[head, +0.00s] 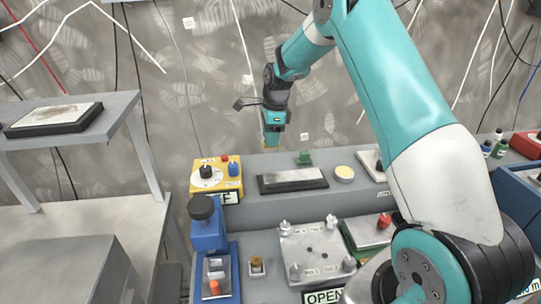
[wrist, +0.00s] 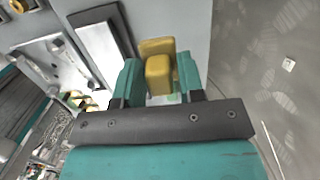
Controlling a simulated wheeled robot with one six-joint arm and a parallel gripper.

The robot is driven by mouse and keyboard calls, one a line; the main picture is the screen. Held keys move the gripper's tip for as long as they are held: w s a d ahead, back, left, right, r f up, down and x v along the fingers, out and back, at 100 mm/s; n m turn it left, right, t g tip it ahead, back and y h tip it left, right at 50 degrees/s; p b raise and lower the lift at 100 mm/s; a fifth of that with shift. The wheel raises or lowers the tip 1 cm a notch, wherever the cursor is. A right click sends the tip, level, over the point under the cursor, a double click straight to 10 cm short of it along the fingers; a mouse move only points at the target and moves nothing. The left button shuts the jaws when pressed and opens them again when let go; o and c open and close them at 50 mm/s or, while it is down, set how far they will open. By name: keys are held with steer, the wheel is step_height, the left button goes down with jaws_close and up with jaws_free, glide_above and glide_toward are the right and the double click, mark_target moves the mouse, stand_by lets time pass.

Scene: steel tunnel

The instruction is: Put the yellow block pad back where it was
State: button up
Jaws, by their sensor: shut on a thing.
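The yellow block pad (wrist: 158,74) sits between the teal fingers of my gripper (wrist: 158,80) in the wrist view. It has a stepped shape, with a wider part beyond a nearer part. My gripper (head: 271,140) is shut on it. In the head view the gripper points down above the back of the grey raised shelf, left of a small green block (head: 304,158). Only a little yellow shows at the fingertips there. I cannot tell whether the pad touches the shelf.
A black-framed plate (head: 292,180) lies on the shelf; it also shows in the wrist view (wrist: 103,38). A yellow control box (head: 216,178) stands left of it, and a pale yellow disc (head: 344,173) lies right. A metal plate with knobs (head: 317,250) is in front.

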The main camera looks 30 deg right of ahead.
mark_target(269, 166)
step_height(269, 166, down, 8)
steer(key=shift+r+p, duration=0.15)
steer(key=shift+p, duration=0.5)
steer(key=o, duration=1)
steer(key=shift+c, duration=0.2)
